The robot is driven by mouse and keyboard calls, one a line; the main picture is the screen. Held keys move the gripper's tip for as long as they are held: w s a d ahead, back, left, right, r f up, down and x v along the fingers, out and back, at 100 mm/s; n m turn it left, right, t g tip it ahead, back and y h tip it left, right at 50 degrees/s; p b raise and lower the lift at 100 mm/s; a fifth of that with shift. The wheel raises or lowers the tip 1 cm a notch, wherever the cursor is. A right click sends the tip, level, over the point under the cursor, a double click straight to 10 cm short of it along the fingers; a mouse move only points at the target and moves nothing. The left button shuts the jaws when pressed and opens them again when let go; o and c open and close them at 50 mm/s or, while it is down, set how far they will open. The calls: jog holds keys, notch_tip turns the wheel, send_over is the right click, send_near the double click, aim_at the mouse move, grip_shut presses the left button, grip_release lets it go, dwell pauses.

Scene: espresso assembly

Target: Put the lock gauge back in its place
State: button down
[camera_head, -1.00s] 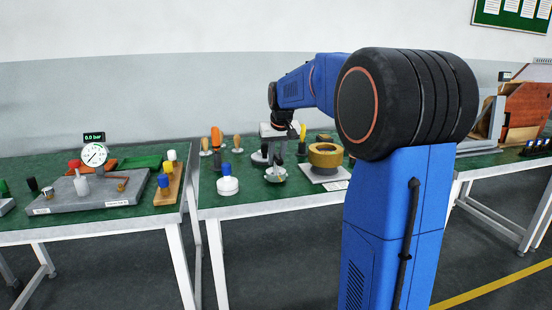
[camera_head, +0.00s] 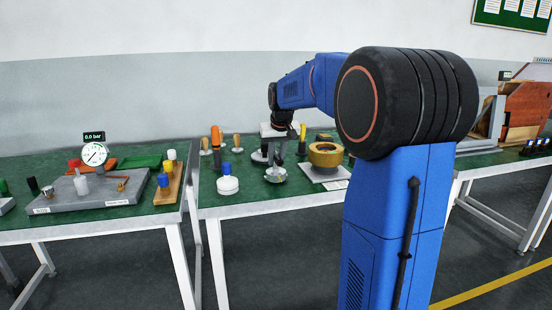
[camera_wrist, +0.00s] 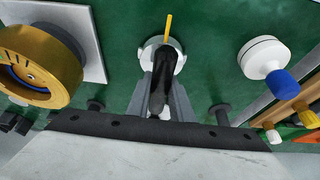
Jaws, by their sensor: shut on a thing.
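My gripper (camera_wrist: 160,88) is shut on a black handle, which I take to be the lock gauge (camera_wrist: 162,66). A pale round disc sits at the handle's far end, and a thin yellow pointer sticks out beyond it. In the head view my gripper (camera_head: 279,150) points down, with the gauge's pale disc (camera_head: 275,176) below it, low over the green table. I cannot tell whether the disc touches the table. The fingers partly hide the handle.
A gold ring on a square grey plate (camera_head: 325,155) stands to the right. A white round piece with a blue top (camera_head: 228,185) stands to the left. Orange and wooden handles (camera_head: 215,135) stand behind. A pressure gauge bench (camera_head: 95,155) is on the left table.

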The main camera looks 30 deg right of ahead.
jog(key=shift+f, duration=0.35)
dwell(0.3)
jog(key=c, duration=1.5)
grip_release()
jog(key=v, duration=1.7)
jog(key=shift+s+r, duration=0.15)
jog(key=s+a+f+n, duration=0.1)
jog(key=s+a+f, duration=0.4)
jog(key=s+f, duration=0.3)
jog(key=s+a+f+n, duration=0.1)
jog(key=s+a+f, duration=0.5)
jog(key=s, duration=0.8)
jog(key=s+a+f+n+y, duration=0.1)
jog(key=s+a+f, duration=0.4)
jog(key=s+f, duration=0.6)
jog(key=shift+s+a+f+t, duration=0.15)
jog(key=shift+a+f+t, duration=0.2)
jog(key=shift+f, duration=0.35)
